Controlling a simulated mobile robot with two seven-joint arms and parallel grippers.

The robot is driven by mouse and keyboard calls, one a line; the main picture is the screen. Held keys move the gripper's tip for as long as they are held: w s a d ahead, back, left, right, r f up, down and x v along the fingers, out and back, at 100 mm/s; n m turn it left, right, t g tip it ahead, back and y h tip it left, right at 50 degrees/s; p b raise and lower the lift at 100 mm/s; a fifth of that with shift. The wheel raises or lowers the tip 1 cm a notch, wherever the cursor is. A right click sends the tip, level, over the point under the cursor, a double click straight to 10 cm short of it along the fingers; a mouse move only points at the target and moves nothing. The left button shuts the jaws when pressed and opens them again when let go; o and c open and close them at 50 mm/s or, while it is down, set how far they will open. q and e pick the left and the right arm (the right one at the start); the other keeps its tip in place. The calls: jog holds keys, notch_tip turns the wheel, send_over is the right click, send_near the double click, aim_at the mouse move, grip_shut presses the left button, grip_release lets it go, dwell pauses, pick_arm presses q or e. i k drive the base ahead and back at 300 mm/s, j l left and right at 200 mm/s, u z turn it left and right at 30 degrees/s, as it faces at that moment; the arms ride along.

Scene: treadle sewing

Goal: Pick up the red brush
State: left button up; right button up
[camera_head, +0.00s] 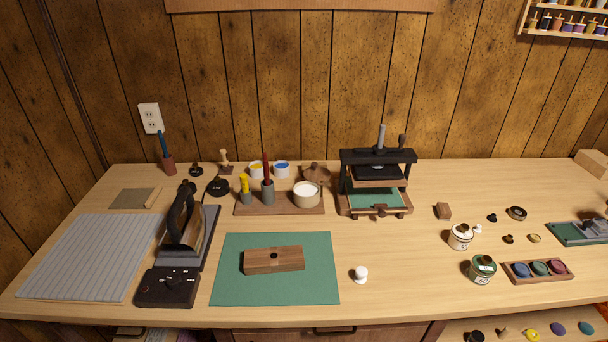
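The red brush (266,168) stands upright in a small dark grey cup (268,194) on a wooden tray (285,210) at the back middle of the table. Its lower end is hidden inside the cup. A yellow-topped tool (244,183) stands in a smaller grey cup just to its left. A white-filled round pot (306,194) is just to its right. Neither of my grippers shows in the head view.
A dark press (379,155) stands right of the tray. A green mat (230,290) with a wooden block (274,261) lies in front. A blue brush (163,146) stands in a brown cup at back left. An iron (183,220) stands left of the mat.

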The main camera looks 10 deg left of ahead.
aim_at(265, 165)
jog(key=i+l, duration=0.15)
jog(key=l, duration=0.2)
jog(key=i+l, duration=0.1)
jog(key=l, duration=0.3)
jog(key=i+l, duration=0.15)
jog(key=l, duration=0.2)
jog(key=i+l, duration=0.1)
jog(key=l, duration=0.3)
